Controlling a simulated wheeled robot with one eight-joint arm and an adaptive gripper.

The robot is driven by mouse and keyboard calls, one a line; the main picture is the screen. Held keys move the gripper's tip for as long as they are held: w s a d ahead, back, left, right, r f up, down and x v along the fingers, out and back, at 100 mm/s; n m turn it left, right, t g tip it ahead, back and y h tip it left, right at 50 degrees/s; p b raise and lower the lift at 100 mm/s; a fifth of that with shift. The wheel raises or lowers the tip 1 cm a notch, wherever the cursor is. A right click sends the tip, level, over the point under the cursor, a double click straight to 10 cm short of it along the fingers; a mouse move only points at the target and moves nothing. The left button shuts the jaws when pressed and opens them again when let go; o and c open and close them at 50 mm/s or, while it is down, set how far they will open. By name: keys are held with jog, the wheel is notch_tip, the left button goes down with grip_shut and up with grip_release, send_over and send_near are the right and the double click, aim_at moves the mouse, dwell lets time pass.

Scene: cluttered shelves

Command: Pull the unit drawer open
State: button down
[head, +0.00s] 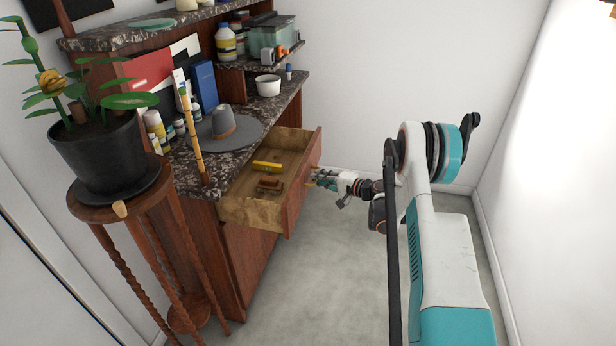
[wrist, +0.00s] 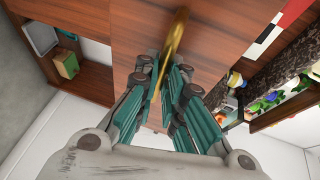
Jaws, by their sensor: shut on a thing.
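The unit drawer (head: 301,190) stands pulled well out of the wooden unit in the head view. Its pale wooden inside shows, with a yellow item (head: 267,166) and a brown item (head: 270,185) lying in it. My gripper (head: 318,178) is at the outer face of the drawer front. In the wrist view my gripper (wrist: 163,92) has its teal fingers close around a brass handle (wrist: 174,45) on the reddish-brown drawer front (wrist: 120,30). The gripper is shut on this handle. The fingers hide part of the handle.
A potted plant (head: 100,150) on a wooden stand (head: 150,205) is at the left. White walls enclose the right and back. Grey floor (head: 320,270) before the unit is clear.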

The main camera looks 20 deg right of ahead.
jog(key=shift+s+d, duration=0.35)
jog(key=shift+d, duration=0.15)
jog(key=c, duration=1.7)
grip_release()
jog(key=v, duration=1.2)
